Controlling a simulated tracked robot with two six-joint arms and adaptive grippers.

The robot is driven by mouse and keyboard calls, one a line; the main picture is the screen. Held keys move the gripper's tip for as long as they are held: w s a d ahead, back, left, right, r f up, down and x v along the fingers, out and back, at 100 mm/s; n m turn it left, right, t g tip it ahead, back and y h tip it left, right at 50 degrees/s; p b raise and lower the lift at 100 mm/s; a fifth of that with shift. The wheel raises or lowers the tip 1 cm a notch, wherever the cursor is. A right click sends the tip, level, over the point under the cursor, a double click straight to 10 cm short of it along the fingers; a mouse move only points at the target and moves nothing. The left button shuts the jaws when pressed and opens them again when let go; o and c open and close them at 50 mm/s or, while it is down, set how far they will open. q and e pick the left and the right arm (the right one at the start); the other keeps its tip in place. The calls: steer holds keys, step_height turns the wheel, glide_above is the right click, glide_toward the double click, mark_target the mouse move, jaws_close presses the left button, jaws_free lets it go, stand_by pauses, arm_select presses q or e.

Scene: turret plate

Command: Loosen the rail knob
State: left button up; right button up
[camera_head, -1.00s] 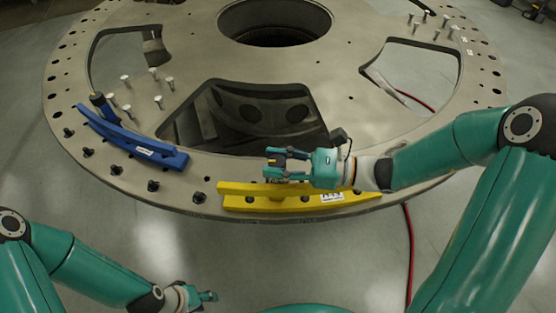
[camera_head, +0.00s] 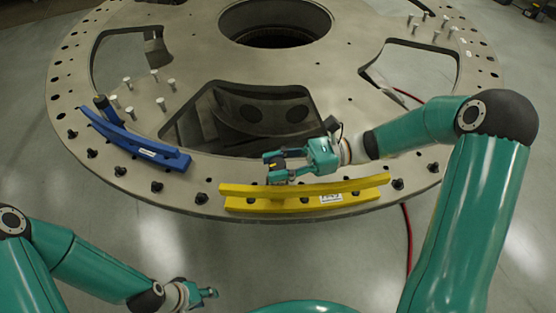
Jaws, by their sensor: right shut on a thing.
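The yellow rail (camera_head: 345,195) lies along the front edge of the turret plate. My right gripper (camera_head: 276,166) is just behind the rail's left half, its fingers pointing left. It is shut on a small dark knob (camera_head: 277,165), mostly hidden between the fingers. I cannot see how the knob meets the rail.
The round grey turret plate (camera_head: 210,70) has large cut-outs, with one just behind my right gripper. Several bolts stand upright at the left and back right. Dark bolts line the front rim. A red cable (camera_head: 408,240) hangs at the right. The floor in front is clear.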

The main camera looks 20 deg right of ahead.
steer(key=n+g, duration=0.2)
steer(key=g, duration=0.2)
steer(key=n+g+h+p, duration=0.1)
steer(key=n+g, duration=0.2)
steer(key=g, duration=0.1)
steer(key=shift+n+g+h, duration=0.3)
steer(key=shift+n+g+h+p, duration=1.4)
steer(key=shift+n+g, duration=0.3)
steer(key=shift+g, duration=0.5)
steer(key=o, duration=1.2)
